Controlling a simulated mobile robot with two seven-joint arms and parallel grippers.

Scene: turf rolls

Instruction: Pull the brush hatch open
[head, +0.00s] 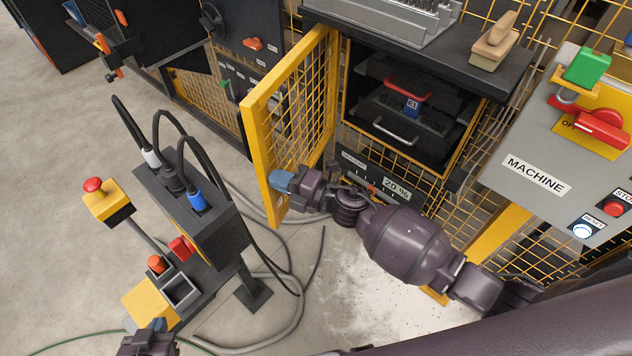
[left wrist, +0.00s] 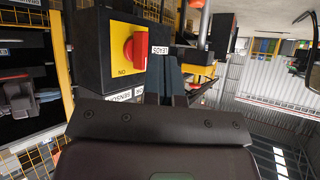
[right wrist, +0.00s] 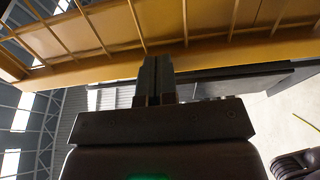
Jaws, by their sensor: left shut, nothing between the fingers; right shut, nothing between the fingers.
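The brush hatch (head: 257,140), a yellow-framed mesh door, stands swung outward in the head view. The compartment beside it is exposed, with a red handle (head: 407,88) and a grey handle (head: 396,133) inside. My right gripper (head: 280,181) is shut and empty, with its blue fingertips at the lower part of the door's free edge. In the right wrist view, the yellow frame (right wrist: 100,68) crosses just beyond the shut fingers (right wrist: 155,80); whether they touch is unclear. My left gripper (head: 157,326) is shut and empty, low in the head view and away from the hatch.
A dark cable stand (head: 205,235) with black leads rises left of the hatch. A yellow post box with a red button (head: 105,200) is further left. The grey machine panel (head: 530,150) is at right. Cables lie on the floor.

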